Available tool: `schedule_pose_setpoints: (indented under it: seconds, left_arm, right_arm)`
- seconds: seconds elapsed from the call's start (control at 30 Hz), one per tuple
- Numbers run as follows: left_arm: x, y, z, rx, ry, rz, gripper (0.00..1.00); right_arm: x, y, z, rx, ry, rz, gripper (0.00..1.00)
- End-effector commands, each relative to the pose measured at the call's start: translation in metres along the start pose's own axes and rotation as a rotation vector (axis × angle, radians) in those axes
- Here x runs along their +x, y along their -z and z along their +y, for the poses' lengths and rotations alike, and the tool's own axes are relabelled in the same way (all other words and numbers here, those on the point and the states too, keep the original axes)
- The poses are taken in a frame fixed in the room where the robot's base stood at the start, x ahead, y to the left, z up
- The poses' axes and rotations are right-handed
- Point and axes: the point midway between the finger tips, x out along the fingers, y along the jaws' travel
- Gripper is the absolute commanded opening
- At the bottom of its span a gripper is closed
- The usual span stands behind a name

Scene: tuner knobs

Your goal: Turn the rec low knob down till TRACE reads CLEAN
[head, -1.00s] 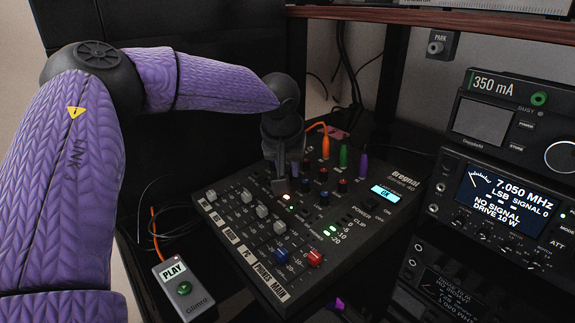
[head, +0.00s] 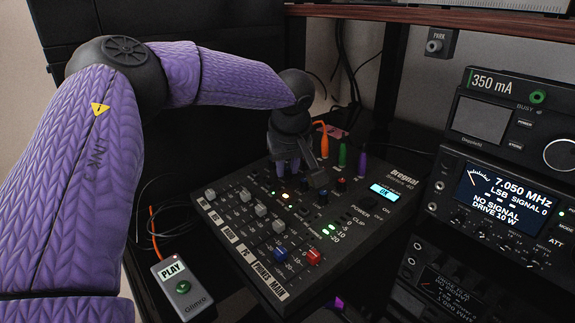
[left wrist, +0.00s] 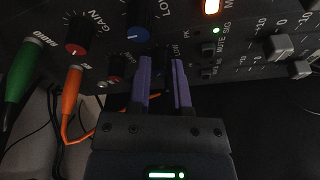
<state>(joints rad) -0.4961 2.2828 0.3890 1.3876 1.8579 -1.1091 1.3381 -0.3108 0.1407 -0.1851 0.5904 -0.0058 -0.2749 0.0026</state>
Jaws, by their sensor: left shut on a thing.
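The mixer (head: 225,225) lies tilted across the middle of the head view, with rows of faders and small knobs. My left gripper (head: 316,184) is down at its knob rows. In the left wrist view my left fingers (left wrist: 165,68) are shut around a dark knob, mostly hidden between their tips; I cannot read its label. A blue-capped knob (left wrist: 139,32) marked LOW sits just left of the tips, and a red-capped GAIN knob (left wrist: 77,46) farther left. The mixer's small lit display (head: 384,194) is too small to read surely. My right gripper is not in view.
Orange (head: 324,146), green (head: 342,155) and purple (head: 362,164) plugs stand at the mixer's back edge, near my gripper. A PLAY box (head: 176,277) lies at front left. Radio gear (head: 505,200) stands to the right, under a shelf.

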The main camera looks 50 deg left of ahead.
Motion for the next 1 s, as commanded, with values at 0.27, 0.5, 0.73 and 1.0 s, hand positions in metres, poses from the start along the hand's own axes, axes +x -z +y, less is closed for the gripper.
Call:
schedule_pose_setpoints:
  seconds: [0.27,0.5,0.73,1.0]
  left_arm:
    - [0.001,0.000,0.000,0.000,0.002,-0.002,0.00]
    - [0.000,0.000,0.000,0.000,0.001,-0.001,0.59]
    - [-0.002,0.000,0.000,0.000,-0.001,0.000,0.59]
    - [-0.069,0.003,0.000,0.001,-0.007,0.003,0.59]
  right_arm:
    - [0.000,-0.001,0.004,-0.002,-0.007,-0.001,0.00]
    - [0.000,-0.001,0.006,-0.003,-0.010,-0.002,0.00]
    - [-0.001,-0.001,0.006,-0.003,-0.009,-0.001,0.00]
    - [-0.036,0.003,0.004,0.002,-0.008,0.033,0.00]
